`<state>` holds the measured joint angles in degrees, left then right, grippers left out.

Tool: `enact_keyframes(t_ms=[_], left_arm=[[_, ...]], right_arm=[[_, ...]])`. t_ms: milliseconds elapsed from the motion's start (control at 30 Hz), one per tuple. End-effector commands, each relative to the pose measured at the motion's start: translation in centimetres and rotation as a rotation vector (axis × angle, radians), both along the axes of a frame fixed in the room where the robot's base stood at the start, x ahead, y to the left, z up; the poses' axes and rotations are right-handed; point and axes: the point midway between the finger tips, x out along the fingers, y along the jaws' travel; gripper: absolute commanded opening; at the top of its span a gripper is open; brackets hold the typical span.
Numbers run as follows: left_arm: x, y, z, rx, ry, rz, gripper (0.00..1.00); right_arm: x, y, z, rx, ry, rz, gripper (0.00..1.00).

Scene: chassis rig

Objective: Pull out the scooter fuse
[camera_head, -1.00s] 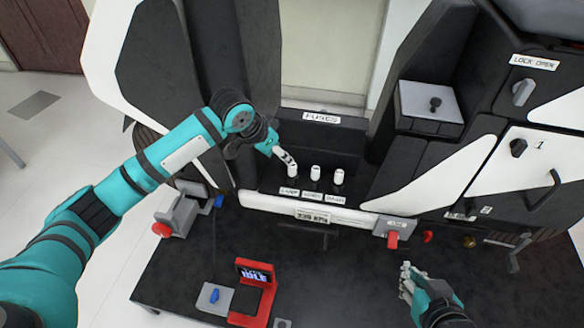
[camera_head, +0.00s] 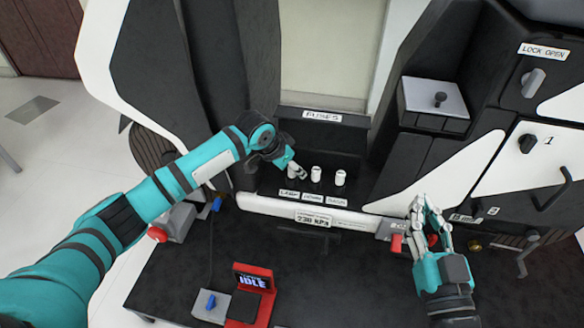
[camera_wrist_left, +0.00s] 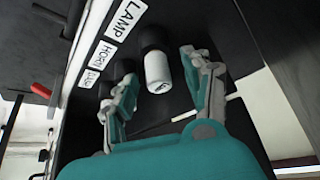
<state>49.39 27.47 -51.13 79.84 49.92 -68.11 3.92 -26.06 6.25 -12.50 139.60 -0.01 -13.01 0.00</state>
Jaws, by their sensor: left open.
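Three white fuses stand in a row in the black fuse panel (camera_head: 338,137), above labels LAMP, HORN and DASH. The middle fuse (camera_head: 316,173) and right fuse (camera_head: 340,178) show clearly; the lamp fuse (camera_head: 292,171) is partly hidden by my left gripper (camera_head: 299,172). In the left wrist view, my left gripper (camera_wrist_left: 163,85) is open, with its fingers on either side of the white lamp fuse (camera_wrist_left: 157,72) in its black socket. I see a gap between each finger and the fuse. My right gripper (camera_head: 428,212) has its fingers apart, near a red knob (camera_head: 396,243).
A small red stand with an IDLE screen (camera_head: 253,277) and a grey box with a blue switch (camera_head: 211,304) stand on the dark platform. Cabinet doors with handles (camera_head: 553,190) are on the right. A grey block with a black knob (camera_head: 436,98) sits above.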

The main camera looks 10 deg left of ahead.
Motion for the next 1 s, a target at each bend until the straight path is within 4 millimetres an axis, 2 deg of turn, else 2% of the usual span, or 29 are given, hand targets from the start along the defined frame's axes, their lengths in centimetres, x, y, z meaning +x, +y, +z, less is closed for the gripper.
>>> enact_keyframes(t_ms=[233,267,633,1000], left_arm=[[0.03,-0.03,0.00,0.000,-0.001,-0.001,0.51],[0.02,-0.03,0.00,0.000,0.000,-0.001,0.48],[0.01,-0.03,0.01,0.000,0.000,0.000,0.00],[0.02,-0.03,0.20,-0.001,-0.001,0.000,0.00]], right_arm=[[-0.01,0.02,0.10,0.001,-0.005,0.000,0.00],[-0.01,0.02,0.10,0.001,-0.005,0.000,0.00],[-0.01,0.01,0.07,0.001,-0.003,0.000,0.00],[0.07,0.00,-0.33,-0.007,0.028,-0.001,0.00]])
